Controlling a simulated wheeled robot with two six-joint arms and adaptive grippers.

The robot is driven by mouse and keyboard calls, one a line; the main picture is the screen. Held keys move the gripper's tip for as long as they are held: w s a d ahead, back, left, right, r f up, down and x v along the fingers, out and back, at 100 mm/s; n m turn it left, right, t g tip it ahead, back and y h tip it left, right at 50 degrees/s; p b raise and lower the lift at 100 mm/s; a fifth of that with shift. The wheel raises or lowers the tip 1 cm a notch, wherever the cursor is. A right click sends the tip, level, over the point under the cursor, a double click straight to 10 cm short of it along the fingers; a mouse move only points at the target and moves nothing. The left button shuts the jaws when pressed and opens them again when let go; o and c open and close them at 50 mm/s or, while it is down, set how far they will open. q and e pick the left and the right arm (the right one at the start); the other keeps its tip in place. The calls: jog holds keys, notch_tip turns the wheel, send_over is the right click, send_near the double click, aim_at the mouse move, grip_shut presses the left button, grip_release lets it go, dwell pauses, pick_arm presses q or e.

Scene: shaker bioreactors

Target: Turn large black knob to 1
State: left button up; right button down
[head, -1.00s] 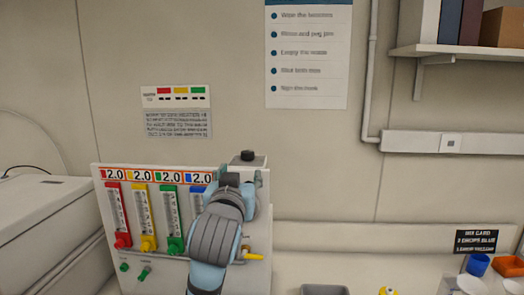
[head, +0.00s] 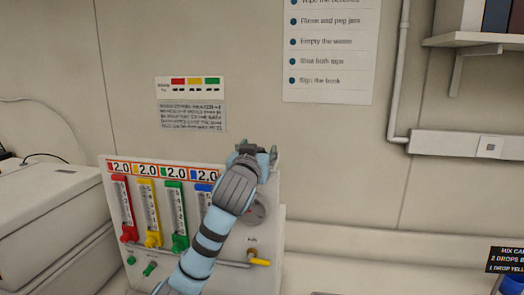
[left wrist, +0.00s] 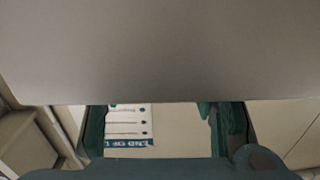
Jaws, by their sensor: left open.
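The panel (head: 150,257) has coloured upright gauges and number windows reading 2.0. A round grey dial (head: 262,208) on its right side is partly covered by my left arm. I cannot clearly make out a large black knob; a dark piece at the panel's top right merges with my gripper. My left gripper (head: 256,152) is at the panel's top right corner, above the dial, with its fingers apart. In the left wrist view its teal fingers (left wrist: 160,128) are apart, with no object visible between them. A broad grey surface fills the top of that view. My right gripper is not in view.
A yellow-tipped lever (head: 259,261) and two small green switches (head: 149,269) sit low on the panel. A grey-white machine (head: 45,220) stands to the left. A wall poster (head: 328,50) and shelf (head: 480,42) are behind. The counter right of the panel is largely clear.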

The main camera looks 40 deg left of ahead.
pick_arm(q)
jog(key=shift+s+a, duration=0.15)
jog(key=shift+s, duration=0.15)
jog(key=shift+c, duration=0.6)
jog(key=shift+s+a, duration=0.1)
jog(key=c, duration=0.7)
jog(key=shift+w, duration=0.35)
jog(key=shift+c, duration=1.9)
jog(key=n+g+y, duration=0.1)
jog(key=n+y, duration=0.1)
jog(key=shift+w+d+g+y, duration=0.1)
jog(key=shift+d+g+y, duration=0.2)
jog(key=shift+d+g, duration=0.1)
jog(key=shift+n+g+y, duration=1.4)
jog(key=shift+g+y, duration=0.1)
jog(key=shift+g, duration=0.1)
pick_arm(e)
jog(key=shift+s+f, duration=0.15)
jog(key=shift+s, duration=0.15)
